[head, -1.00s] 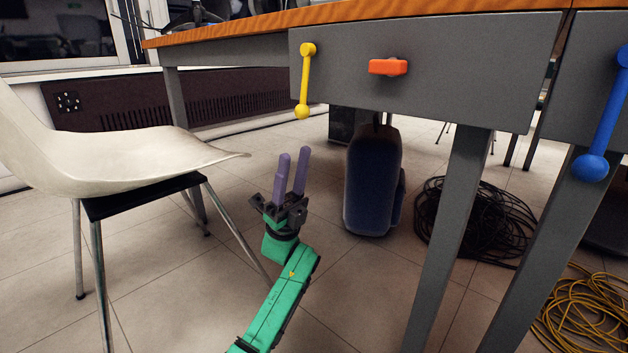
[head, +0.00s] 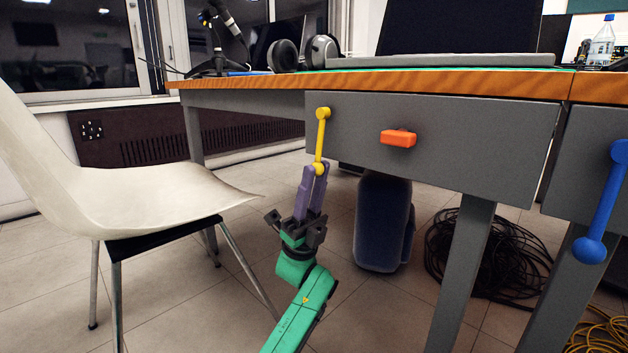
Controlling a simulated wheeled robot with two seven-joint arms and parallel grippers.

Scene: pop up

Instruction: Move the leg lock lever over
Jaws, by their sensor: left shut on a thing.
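A yellow lever (head: 322,128) with a ball at each end hangs nearly upright on the left end of the grey desk panel (head: 470,150). My left gripper (head: 317,172), with purple fingers on a green arm, is below it, with its fingertips around the lower ball. The fingers are shut on that ball and partly cover it. A blue lever (head: 604,200) hangs tilted on the neighbouring panel at the right edge. An orange knob (head: 398,138) sits on the panel between the levers. My right gripper is not in view.
A white chair (head: 130,195) stands left of my arm. A dark blue case (head: 383,225) stands under the desk, with coiled black cables (head: 480,250) to its right. A grey desk leg (head: 455,275) is at right. The wooden tabletop (head: 430,84) overhangs the panel.

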